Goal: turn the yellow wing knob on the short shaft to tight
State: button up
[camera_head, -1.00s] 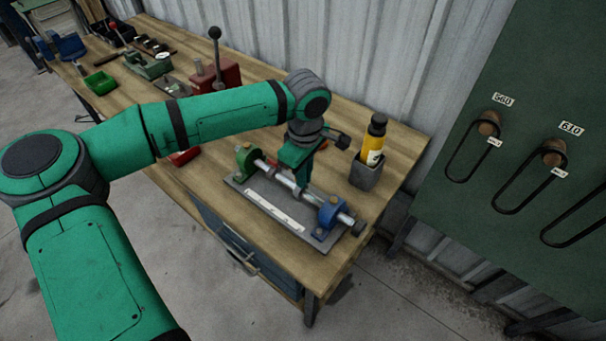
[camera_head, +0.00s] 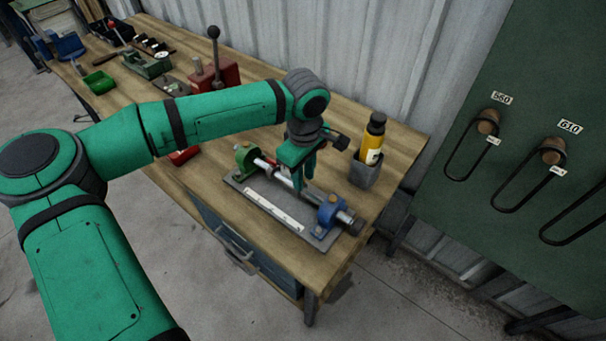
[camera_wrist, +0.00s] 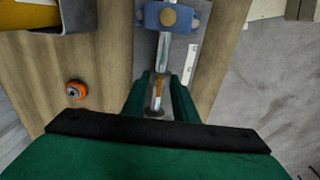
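A bright shaft (camera_head: 284,176) runs between a green block (camera_head: 245,157) and a blue block (camera_head: 327,212) on a grey plate (camera_head: 316,238). Both blocks carry small yellow tops. The blue block (camera_wrist: 150,16) shows a round brass-yellow cap (camera_wrist: 168,17) in the wrist view; I cannot make out a wing shape on it. My gripper (camera_head: 301,181) is over the middle of the shaft, pointing down. In the wrist view my gripper (camera_wrist: 160,88) is open, its fingers either side of the shaft (camera_wrist: 162,55). A small brownish patch shows on the shaft between them. No yellow wing knob is clearly visible.
A yellow bottle (camera_head: 371,145) stands in a grey holder (camera_head: 364,172) right of my gripper. A red press (camera_head: 222,75) and a green tray (camera_head: 99,82) are farther back. A pale strip (camera_head: 273,209) lies on the plate. An orange disc (camera_wrist: 76,89) shows in the wrist view.

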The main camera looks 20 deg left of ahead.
notch_tip(320, 180, up, 11)
jog(key=shift+s+d, duration=0.15)
jog(key=shift+s, duration=0.15)
dwell(0.4)
jog(key=shift+d+f, duration=0.1)
